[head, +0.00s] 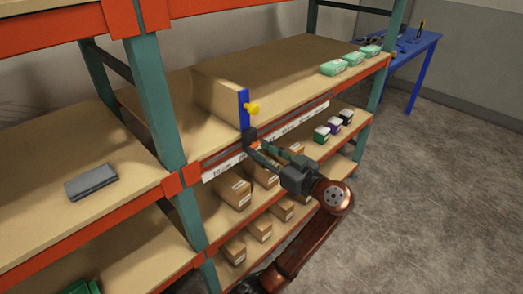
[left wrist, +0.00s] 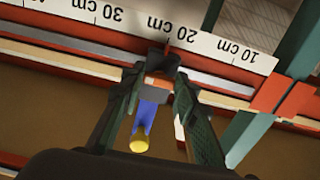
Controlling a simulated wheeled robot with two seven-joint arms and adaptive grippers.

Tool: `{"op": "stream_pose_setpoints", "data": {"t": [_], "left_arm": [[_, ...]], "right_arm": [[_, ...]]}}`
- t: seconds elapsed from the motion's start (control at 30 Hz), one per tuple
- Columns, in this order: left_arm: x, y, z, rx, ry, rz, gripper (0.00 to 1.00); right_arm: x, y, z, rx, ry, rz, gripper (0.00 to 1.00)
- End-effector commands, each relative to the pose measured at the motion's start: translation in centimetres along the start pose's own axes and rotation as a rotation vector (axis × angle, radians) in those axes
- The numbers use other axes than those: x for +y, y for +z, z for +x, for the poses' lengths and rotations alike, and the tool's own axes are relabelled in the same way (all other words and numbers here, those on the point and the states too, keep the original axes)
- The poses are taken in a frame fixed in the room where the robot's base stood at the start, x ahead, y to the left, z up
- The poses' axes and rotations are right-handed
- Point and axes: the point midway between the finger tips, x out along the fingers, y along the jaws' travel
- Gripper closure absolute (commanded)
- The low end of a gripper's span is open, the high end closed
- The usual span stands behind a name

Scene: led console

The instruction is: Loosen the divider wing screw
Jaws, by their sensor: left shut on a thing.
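The divider is a tan upright board (head: 217,95) on the middle shelf, with a blue strip (head: 243,108) on its front edge. The yellow wing screw (head: 253,108) sticks out from the strip. It also shows in the left wrist view (left wrist: 138,144), below the blue strip (left wrist: 146,118). My left gripper (head: 252,140) is at the shelf's front edge, below the wing screw and apart from it. Its fingers are shut on the divider's small grey and orange foot (left wrist: 154,91); the fingertips partly hide the contact. My right gripper is not in view.
A white centimetre scale (head: 222,170) runs along the shelf's front edge. Several green boxes (head: 333,67) stand at the right end. Brown cartons (head: 234,191) fill the shelf below. A grey folded item (head: 91,181) lies at left. A blue table (head: 413,62) stands behind.

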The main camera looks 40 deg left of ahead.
Motion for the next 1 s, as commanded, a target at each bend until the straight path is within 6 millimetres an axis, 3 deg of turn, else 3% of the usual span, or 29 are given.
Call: {"op": "stream_pose_setpoints", "data": {"t": [0.13,0.17,0.4,0.77,1.0], "left_arm": [[-0.1,0.1,0.3,-0.003,-0.004,-0.001,0.96],[-0.1,0.1,0.3,-0.003,-0.004,-0.001,0.71],[0.0,0.1,0.0,-0.002,0.000,0.000,0.55],[0.1,0.0,-0.4,-0.001,0.001,0.001,0.54],[0.1,0.0,-4.3,-0.002,0.003,0.001,0.54]], "right_arm": [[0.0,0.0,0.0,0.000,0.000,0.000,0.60],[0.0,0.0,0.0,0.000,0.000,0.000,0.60],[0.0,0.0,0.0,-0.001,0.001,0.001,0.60],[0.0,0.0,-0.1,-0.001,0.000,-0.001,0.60],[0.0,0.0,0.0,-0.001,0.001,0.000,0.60]]}}
